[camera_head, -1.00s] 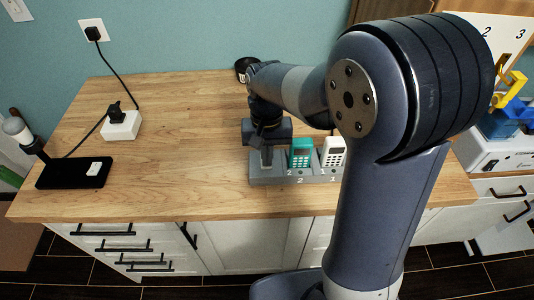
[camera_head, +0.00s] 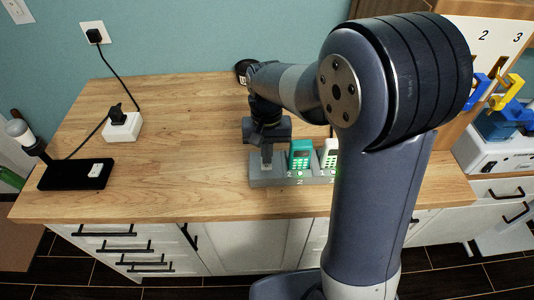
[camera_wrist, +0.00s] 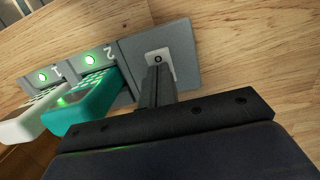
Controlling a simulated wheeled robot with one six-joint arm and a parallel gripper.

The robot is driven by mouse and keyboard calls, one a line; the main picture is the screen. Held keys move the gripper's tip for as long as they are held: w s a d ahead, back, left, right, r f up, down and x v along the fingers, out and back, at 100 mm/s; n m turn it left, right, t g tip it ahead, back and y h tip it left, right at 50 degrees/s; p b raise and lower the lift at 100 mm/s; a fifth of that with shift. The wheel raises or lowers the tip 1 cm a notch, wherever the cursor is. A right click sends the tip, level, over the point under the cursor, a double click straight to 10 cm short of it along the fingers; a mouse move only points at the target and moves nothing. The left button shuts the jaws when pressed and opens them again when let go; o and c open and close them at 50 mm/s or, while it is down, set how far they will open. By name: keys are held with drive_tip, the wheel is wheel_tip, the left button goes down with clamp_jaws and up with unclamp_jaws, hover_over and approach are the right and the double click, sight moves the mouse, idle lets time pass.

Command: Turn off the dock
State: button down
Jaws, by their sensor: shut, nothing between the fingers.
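The grey dock (camera_head: 258,181) sits near the counter's front edge. It also shows in the wrist view (camera_wrist: 184,45). A teal handset (camera_head: 301,154) and a white handset (camera_head: 330,154) stand in its slots. In the wrist view, green lights glow beside the slots numbered 1 (camera_wrist: 43,77) and 2 (camera_wrist: 91,58). A pale plate with a small dark round mark (camera_wrist: 166,62) lies on the dock's bare end. My gripper (camera_head: 267,162) points down over that end, shut and empty. In the wrist view its fingertips (camera_wrist: 158,64) overlap the plate; contact cannot be told.
A black pad with a white switch (camera_head: 85,174) lies at the counter's left. A white power box (camera_head: 122,127) with a black plug sits behind it. A cord runs to the wall outlet (camera_head: 95,33). The counter's middle left is clear. Colored hooks (camera_head: 507,92) are at right.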

drive_tip(key=shift+w+r+p, duration=0.15)
drive_tip(key=shift+r+p, duration=0.25)
drive_tip(key=shift+p, duration=0.1)
wheel_tip(320, 180, up, 13)
drive_tip(key=w+p, duration=0.1)
drive_tip(key=shift+w+p, duration=0.15)
drive_tip(key=shift+p, duration=0.2)
drive_tip(key=shift+d, duration=0.1)
